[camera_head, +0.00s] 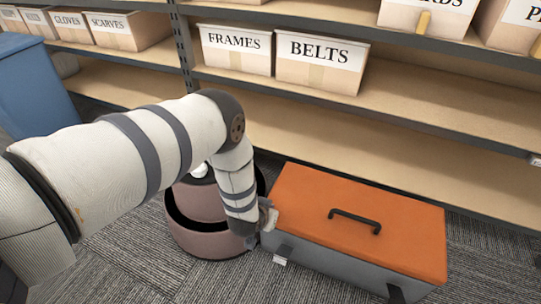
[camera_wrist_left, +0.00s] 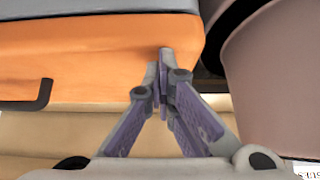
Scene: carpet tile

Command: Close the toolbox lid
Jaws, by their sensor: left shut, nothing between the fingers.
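The toolbox has a grey body (camera_head: 330,267) and an orange lid (camera_head: 330,190) with a dark handle (camera_head: 355,221) on top. The lid lies flat over the body in the head view. My left gripper (camera_head: 268,222) is at the lid's left end, low by the front left corner. In the left wrist view the orange lid (camera_wrist_left: 90,60) fills the upper left, and my left gripper (camera_wrist_left: 164,65) is shut and empty, its fingertips at the lid's edge. I cannot tell whether they touch it. My right gripper is not in view.
A round pinkish bin-like object (camera_head: 203,215) stands on the carpet just left of the toolbox, partly behind my arm. Wooden shelves with labelled boxes (camera_head: 320,62) run behind the toolbox. A blue container (camera_head: 32,80) is at the far left.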

